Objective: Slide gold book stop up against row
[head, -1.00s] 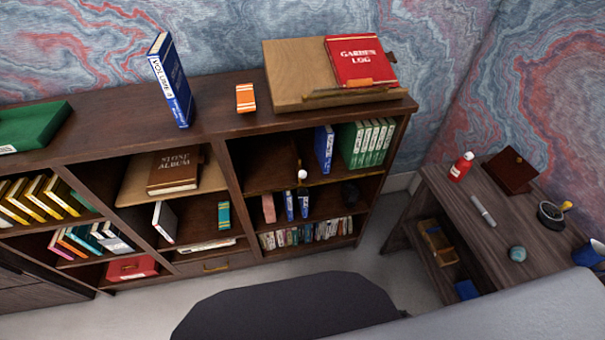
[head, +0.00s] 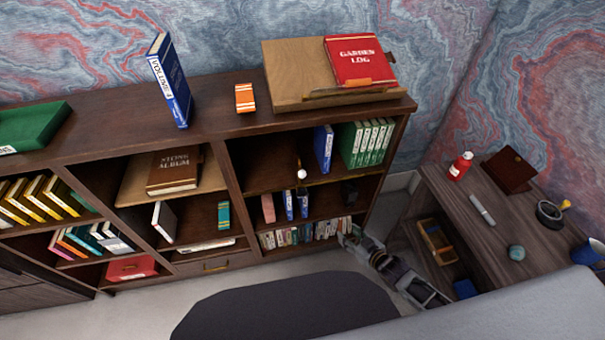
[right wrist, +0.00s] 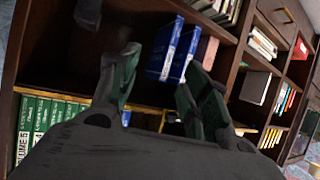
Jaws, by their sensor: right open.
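A gold rail runs along the front of the upper right shelf in the head view, and a small pale knob (head: 301,174) stands at it, seemingly part of the gold book stop (head: 299,164). The stop's thin body is hard to make out. The row of green books (head: 366,143), with a blue book (head: 323,149) at its left end, stands right of the knob with a gap between. My right gripper (head: 348,236) is open and empty, low in front of the bookcase's right end, apart from the stop. In the right wrist view its fingers (right wrist: 157,85) are spread. My left gripper is out of view.
A dark chair (head: 285,305) is in front of the bookcase. A side desk (head: 465,215) with several small items stands at right. The upper shelf left of the knob is bare.

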